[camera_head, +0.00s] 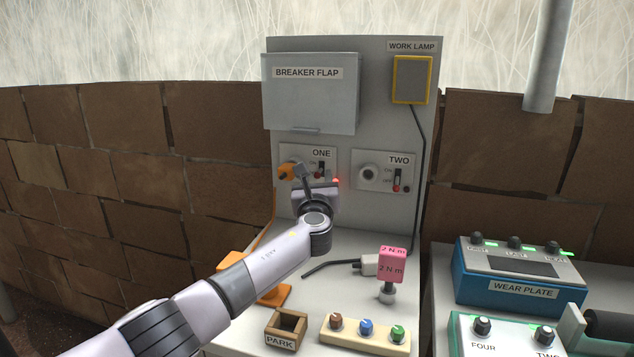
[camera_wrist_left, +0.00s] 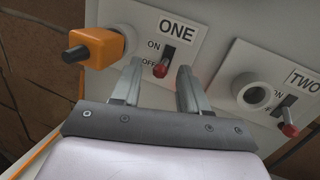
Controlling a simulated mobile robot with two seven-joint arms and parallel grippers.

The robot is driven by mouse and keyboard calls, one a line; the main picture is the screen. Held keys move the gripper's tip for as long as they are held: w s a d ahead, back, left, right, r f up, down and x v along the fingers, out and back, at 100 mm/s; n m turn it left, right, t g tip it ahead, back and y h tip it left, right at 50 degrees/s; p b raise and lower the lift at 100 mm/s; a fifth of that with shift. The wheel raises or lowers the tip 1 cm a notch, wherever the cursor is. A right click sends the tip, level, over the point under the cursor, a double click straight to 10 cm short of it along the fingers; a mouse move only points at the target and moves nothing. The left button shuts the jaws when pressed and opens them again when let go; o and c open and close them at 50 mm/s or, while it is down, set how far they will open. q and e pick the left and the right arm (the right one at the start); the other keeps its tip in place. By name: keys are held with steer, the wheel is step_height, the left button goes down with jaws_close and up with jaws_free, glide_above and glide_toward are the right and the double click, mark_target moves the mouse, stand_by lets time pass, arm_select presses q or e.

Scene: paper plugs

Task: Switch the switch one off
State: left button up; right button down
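Switch one (camera_head: 320,168) is on the upright panel under the ONE label, beside an orange plug (camera_head: 287,171) in its socket. In the left wrist view, its red-tipped lever (camera_wrist_left: 161,70) points down, with the tip low beside the OFF mark. My left gripper (camera_head: 308,174) is just in front of the switch one plate. In the wrist view the gripper (camera_wrist_left: 157,75) is open, one finger on each side of the lever and apart from it. Whether the fingers touch the plate I cannot tell. My right gripper is not in view.
Switch two (camera_head: 396,180), lever down, and an empty socket (camera_head: 370,172) are to the right. The breaker flap (camera_head: 310,95) hangs above. A pink 2 N m block (camera_head: 392,262), a park box (camera_head: 287,328) and a knob strip (camera_head: 366,338) stand on the bench below.

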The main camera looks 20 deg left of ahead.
arm_select(q)
steer(key=shift+p+v, duration=0.45)
steer(key=shift+v, duration=3.1)
steer(key=shift+g, duration=0.7)
steer(key=shift+r+p+x, duration=0.25)
steer(key=shift+p+x, duration=0.8)
steer(key=shift+p, duration=0.2)
steer(key=shift+r+p+x, duration=0.25)
steer(key=shift+p+x, duration=0.85)
steer(key=shift+p, duration=0.15)
steer(key=shift+b+x, duration=0.6)
steer(key=shift+x, duration=0.75)
